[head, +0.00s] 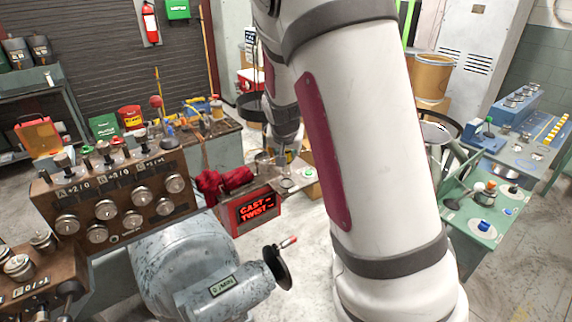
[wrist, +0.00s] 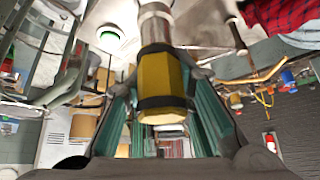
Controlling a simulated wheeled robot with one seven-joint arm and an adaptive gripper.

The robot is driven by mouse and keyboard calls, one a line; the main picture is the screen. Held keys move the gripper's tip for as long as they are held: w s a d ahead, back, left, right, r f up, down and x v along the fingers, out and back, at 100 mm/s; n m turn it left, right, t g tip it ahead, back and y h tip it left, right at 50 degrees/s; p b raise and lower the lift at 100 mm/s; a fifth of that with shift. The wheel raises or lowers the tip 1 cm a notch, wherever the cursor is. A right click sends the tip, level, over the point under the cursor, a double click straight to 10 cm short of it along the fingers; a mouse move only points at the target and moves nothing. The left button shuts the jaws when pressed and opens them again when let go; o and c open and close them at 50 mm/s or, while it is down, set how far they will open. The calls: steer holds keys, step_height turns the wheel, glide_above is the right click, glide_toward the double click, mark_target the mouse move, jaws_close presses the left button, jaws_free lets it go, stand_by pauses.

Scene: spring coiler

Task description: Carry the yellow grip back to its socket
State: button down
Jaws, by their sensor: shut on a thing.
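The yellow grip (wrist: 160,76) is a faceted yellow body with dark bands and a metal shaft running up from it in the wrist view. My gripper (wrist: 163,84) is shut on it, with one finger on each side. In the head view my gripper (head: 284,154) is beyond my arm, above a small pale panel (head: 300,184) beside the red "CAST TWIST" sign. Only a small patch of yellow shows there. The panel carries a green disc (head: 307,171), and a similar green-centred disc (wrist: 110,37) shows in the wrist view. I cannot tell which fitting is the socket.
A grey machine with a crank handle (head: 279,265) and a brown dial panel (head: 110,205) fill the lower left. Red cloth (head: 222,184) lies beside the sign (head: 256,208). A green bench (head: 478,205) with knobs stands at right. My arm hides the middle.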

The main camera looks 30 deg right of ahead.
steer(key=shift+w+d+f, duration=0.1)
steer(key=shift+w+d, duration=0.15)
steer(key=shift+f+p, duration=0.45)
steer(key=shift+f, duration=1.2)
steer(key=shift+f, duration=0.2)
steer(key=c, duration=1.4)
jaws_free()
steer(key=shift+o, duration=0.2)
